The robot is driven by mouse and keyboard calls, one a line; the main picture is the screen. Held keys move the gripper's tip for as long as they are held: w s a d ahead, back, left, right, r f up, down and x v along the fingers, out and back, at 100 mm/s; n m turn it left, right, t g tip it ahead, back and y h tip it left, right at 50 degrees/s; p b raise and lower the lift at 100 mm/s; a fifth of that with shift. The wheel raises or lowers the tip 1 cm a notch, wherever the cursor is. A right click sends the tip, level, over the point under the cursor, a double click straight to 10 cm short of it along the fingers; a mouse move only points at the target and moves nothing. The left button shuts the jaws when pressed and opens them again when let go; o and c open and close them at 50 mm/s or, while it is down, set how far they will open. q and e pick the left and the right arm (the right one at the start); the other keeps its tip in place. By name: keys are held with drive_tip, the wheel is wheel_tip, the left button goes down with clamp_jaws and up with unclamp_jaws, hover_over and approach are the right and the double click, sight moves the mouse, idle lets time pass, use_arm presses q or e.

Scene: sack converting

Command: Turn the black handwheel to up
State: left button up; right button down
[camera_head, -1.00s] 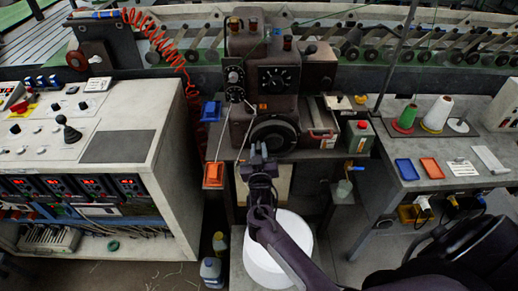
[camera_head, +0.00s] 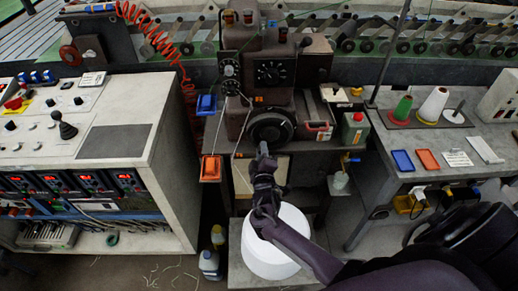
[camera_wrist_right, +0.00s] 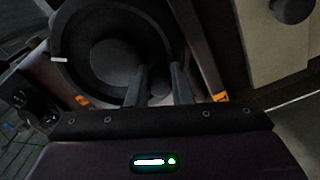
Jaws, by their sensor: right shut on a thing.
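The black handwheel (camera_head: 283,121) is on the front of the dark machine in the middle of the head view. It fills the upper left of the right wrist view (camera_wrist_right: 76,58), where a small white mark shows on its rim. My right gripper (camera_head: 263,148) is at the lower edge of the wheel. In the wrist view its two fingers (camera_wrist_right: 160,72) reach up to the lower right part of the rim and are shut on it. The exact contact is dark and hard to see. My left gripper is not in view.
A white drum (camera_head: 270,255) stands below my right arm. A control cabinet (camera_head: 120,145) is at left. A bench (camera_head: 450,140) with blue and orange trays is at right. An orange box (camera_head: 211,168) hangs left of the wheel.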

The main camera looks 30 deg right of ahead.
sight(270, 146)
drive_tip(key=shift+s+d+f+n+p, duration=0.2)
drive_tip(key=shift+s+d+n+p, duration=0.15)
drive_tip(key=shift+n, duration=0.8)
drive_tip(key=shift+s+d+f+n+p, duration=0.15)
drive_tip(key=shift+d+n, duration=0.35)
drive_tip(key=shift+n, duration=0.7)
drive_tip(key=shift+s+d+f+n+p, duration=0.2)
drive_tip(key=shift+d+n+p, duration=0.2)
drive_tip(key=shift+n, duration=0.75)
drive_tip(key=c, duration=1.3)
unclamp_jaws()
drive_tip(key=v, duration=0.7)
drive_tip(key=shift+s+a+b, duration=0.2)
drive_tip(key=shift+s+b, duration=0.1)
drive_tip(key=shift+s, duration=0.05)
